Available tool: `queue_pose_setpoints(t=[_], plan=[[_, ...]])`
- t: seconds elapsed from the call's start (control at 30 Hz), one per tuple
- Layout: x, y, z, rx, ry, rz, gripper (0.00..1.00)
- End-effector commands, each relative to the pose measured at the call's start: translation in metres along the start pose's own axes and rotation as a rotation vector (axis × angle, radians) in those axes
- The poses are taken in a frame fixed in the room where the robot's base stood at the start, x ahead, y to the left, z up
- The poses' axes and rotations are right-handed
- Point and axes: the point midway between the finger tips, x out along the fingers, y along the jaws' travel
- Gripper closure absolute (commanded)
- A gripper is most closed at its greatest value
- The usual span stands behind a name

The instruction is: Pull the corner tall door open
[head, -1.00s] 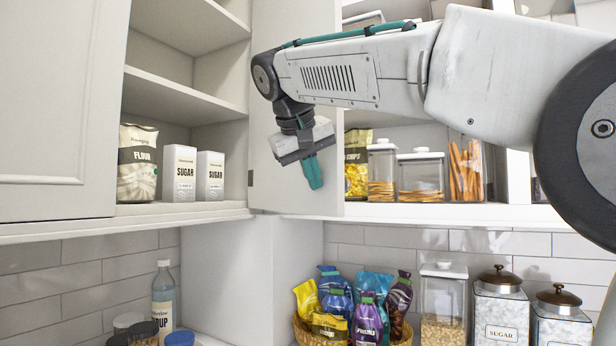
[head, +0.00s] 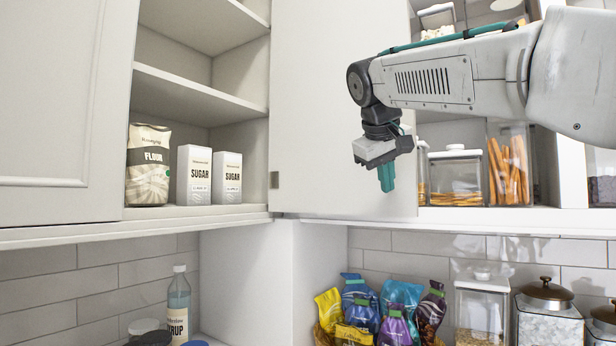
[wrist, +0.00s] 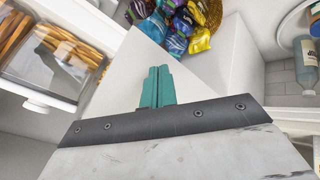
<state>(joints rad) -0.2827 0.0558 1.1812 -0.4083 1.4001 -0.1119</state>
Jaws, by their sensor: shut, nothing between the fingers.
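The corner tall door (head: 335,120) is a plain white panel in the head view. It stands swung out to the right, with a dark hinge at its lower left edge. The cabinet interior (head: 200,60) to its left is exposed. My gripper (head: 387,178), with teal fingers, points down in front of the panel near its free right edge. The fingers are shut and empty. The wrist view shows the shut fingers (wrist: 158,82) over a white panel surface; I cannot tell whether they touch it. No handle shows.
Flour (head: 149,165) and sugar boxes (head: 194,175) stand on the cabinet's lower shelf. Jars (head: 455,178) stand on shelving right of the door. Below are coffee bags (head: 396,325), canisters (head: 548,315) and a syrup bottle (head: 179,303). A closed door (head: 60,110) is at left.

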Motion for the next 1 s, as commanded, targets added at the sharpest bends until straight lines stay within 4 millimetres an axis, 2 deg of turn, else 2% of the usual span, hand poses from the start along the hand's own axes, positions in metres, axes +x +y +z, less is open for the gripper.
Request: queue_pose_setpoints(t=[0.33, 0.57, 0.8, 1.0], plan=[[-0.002, -0.002, 0.002, 0.001, 0.000, 0.001, 1.00], [-0.018, -0.017, 0.014, 0.011, -0.004, 0.006, 1.00], [-0.073, -0.003, 0.021, 0.013, -0.002, 0.006, 1.00], [-0.102, 0.004, 0.025, 0.011, -0.003, 0.005, 1.00]])
